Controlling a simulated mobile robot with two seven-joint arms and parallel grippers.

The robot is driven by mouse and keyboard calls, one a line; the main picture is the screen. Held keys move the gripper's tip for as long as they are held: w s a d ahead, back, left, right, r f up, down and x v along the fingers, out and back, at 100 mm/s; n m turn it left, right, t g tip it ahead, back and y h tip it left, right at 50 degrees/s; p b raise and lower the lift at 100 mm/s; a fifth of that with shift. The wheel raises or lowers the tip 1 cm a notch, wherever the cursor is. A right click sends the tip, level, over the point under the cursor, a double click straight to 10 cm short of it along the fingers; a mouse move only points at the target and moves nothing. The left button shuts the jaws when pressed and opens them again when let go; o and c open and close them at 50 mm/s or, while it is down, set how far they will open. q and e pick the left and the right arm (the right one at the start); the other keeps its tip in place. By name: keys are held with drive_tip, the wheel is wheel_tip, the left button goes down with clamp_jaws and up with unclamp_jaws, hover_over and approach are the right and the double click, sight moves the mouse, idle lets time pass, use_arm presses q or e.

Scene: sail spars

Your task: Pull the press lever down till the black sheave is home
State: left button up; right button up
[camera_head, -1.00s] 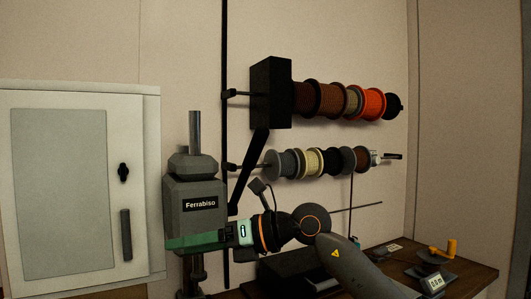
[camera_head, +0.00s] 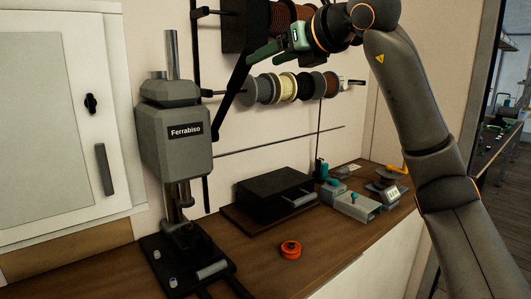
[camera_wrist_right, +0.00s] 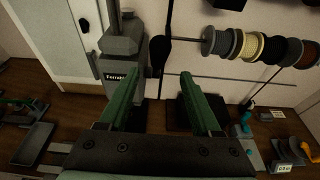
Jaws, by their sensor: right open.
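The grey press (camera_head: 175,140), labelled Ferrabiso, stands on the bench at the left of the head view; it also shows in the right wrist view (camera_wrist_right: 122,48). A black bar that looks like its lever (camera_head: 230,101) slants up and right from the press's right side. My right gripper (camera_head: 264,52) is open, near the bar's upper part, with green fingers pointing left. In the right wrist view the dark lever grip (camera_wrist_right: 163,52) appears beyond the gap between the fingers, with no contact visible. The black sheave cannot be made out among the dark parts above the press base (camera_head: 180,262). My left gripper is not seen.
A black box (camera_head: 272,194), an orange spool (camera_head: 290,249) and small grey fixtures (camera_head: 355,205) sit on the bench. A white cabinet (camera_head: 60,120) stands left of the press.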

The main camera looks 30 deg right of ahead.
sight(249, 67)
drive_tip(key=p+x, duration=0.2)
drive_tip(key=x, duration=0.6)
drive_tip(key=shift+w+a+f, duration=0.15)
drive_tip(key=shift+w+a, duration=0.05)
drive_tip(key=shift+w, duration=0.2)
drive_tip(key=shift+c, duration=0.2)
drive_tip(key=shift+s, duration=0.1)
clamp_jaws()
